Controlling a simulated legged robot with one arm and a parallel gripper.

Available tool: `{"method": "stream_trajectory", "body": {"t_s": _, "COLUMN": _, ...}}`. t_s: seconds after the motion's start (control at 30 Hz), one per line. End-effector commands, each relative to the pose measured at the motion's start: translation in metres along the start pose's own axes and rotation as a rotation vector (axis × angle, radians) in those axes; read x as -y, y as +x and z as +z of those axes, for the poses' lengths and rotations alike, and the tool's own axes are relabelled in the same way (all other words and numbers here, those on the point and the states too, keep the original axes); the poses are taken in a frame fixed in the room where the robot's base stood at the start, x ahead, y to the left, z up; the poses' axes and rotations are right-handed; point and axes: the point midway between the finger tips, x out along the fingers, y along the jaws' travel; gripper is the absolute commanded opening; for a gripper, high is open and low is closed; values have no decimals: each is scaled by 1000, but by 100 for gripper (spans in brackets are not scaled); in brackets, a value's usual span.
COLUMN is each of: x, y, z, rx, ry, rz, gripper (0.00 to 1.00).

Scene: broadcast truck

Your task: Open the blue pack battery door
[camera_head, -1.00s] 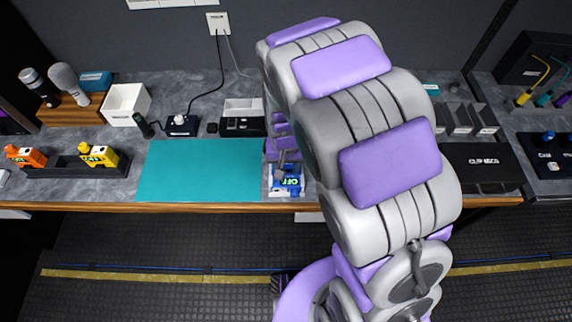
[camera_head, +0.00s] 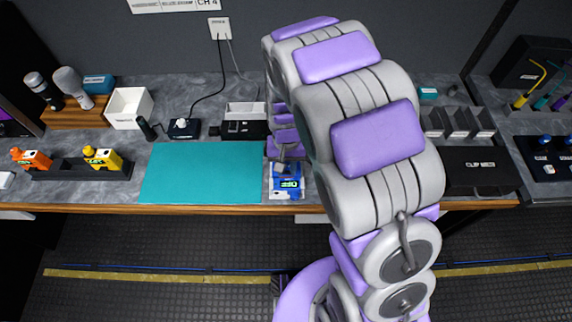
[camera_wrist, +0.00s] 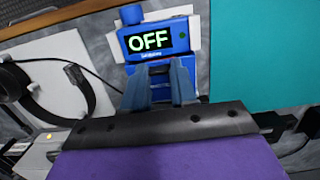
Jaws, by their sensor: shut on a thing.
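The blue pack (camera_head: 288,183) has a screen reading OFF. It lies on a white plate (camera_head: 297,195) just right of the teal mat, near the counter's front edge. In the wrist view the blue pack (camera_wrist: 155,53) shows its screen facing the camera and a round blue knob at its top left. My gripper (camera_wrist: 160,68) is shut at the pack's edge below the screen. What lies between the fingertips is hidden, and I cannot make out the battery door. In the head view my gripper (camera_head: 284,163) is at the pack's far edge, partly behind my arm.
The teal mat (camera_head: 205,172) is clear. An orange pack (camera_head: 32,160) and a yellow pack (camera_head: 103,159) stand in a dark rack at left. Microphones, a white bin (camera_head: 129,108) and a cabled black box (camera_head: 184,128) stand behind. My arm blocks the counter right of the pack.

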Motion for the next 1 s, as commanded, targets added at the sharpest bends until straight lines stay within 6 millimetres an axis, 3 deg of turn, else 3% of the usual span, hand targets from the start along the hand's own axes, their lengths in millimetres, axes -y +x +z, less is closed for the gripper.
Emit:
{"method": "stream_trajectory", "body": {"t_s": 0.3, "x": 0, "y": -16, "z": -10, "rx": 222, "ry": 1, "rz": -1, "gripper": 0}}
{"method": "stream_trajectory", "body": {"t_s": 1.0, "x": 0, "y": -27, "z": -32, "rx": 661, "ry": 0, "rz": 0, "gripper": 0}}
